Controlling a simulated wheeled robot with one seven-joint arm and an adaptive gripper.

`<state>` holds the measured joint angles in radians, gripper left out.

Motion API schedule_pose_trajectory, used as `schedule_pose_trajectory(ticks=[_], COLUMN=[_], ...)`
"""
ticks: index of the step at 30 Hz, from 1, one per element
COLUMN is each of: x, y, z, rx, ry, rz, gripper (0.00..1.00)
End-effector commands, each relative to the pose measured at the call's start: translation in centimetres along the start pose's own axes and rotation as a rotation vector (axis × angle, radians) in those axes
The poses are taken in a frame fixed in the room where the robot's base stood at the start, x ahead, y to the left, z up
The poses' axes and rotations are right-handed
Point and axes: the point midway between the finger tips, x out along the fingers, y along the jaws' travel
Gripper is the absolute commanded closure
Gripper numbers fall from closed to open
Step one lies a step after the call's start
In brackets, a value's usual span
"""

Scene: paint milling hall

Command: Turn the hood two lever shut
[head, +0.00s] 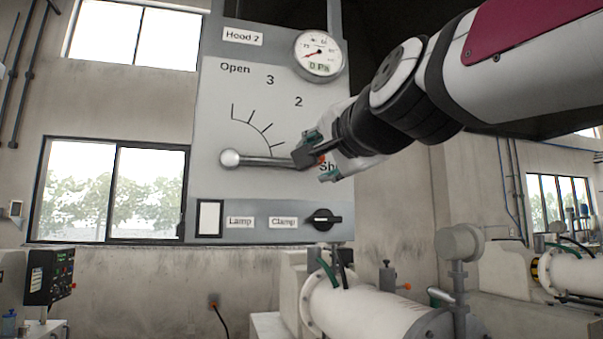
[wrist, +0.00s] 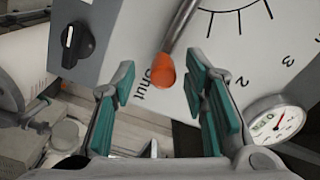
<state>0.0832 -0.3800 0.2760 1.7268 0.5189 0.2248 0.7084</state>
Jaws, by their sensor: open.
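The hood two panel (head: 215,110) is a grey board with an arc scale running from Open through 3 and 2 to Shut. Its lever (head: 260,160) has a round silver pivot at the left, and the rod points right, almost level, toward the Shut label. The lever's orange tip (wrist: 166,78) shows in the wrist view beside the word Shut. My gripper (head: 321,157) is open at the lever's end, with its green-padded fingers on either side of the tip. The wrist view shows gaps between the tip and both fingers. My gripper partly hides the Shut label.
A round gauge (head: 318,55) reading 0 Pa sits at the panel's top right. A black Clamp knob (head: 323,219) and a Lamp label (head: 240,222) are below the lever. A white cylindrical machine (head: 365,305) stands under the panel. A window is at the left.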

Motion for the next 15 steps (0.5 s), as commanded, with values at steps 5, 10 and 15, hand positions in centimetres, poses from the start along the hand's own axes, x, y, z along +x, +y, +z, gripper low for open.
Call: schedule_pose_trajectory(ticks=[5,10,15], x=[-3.9,-7.1,-9.1], y=[-0.1,0.0,0.0], z=[0.0,0.0,0.1], rx=[-0.001,0.0,0.0], ry=[0.0,0.0,-0.001], rz=[-0.003,-0.002,0.0], gripper=[0.59,0.59,0.59])
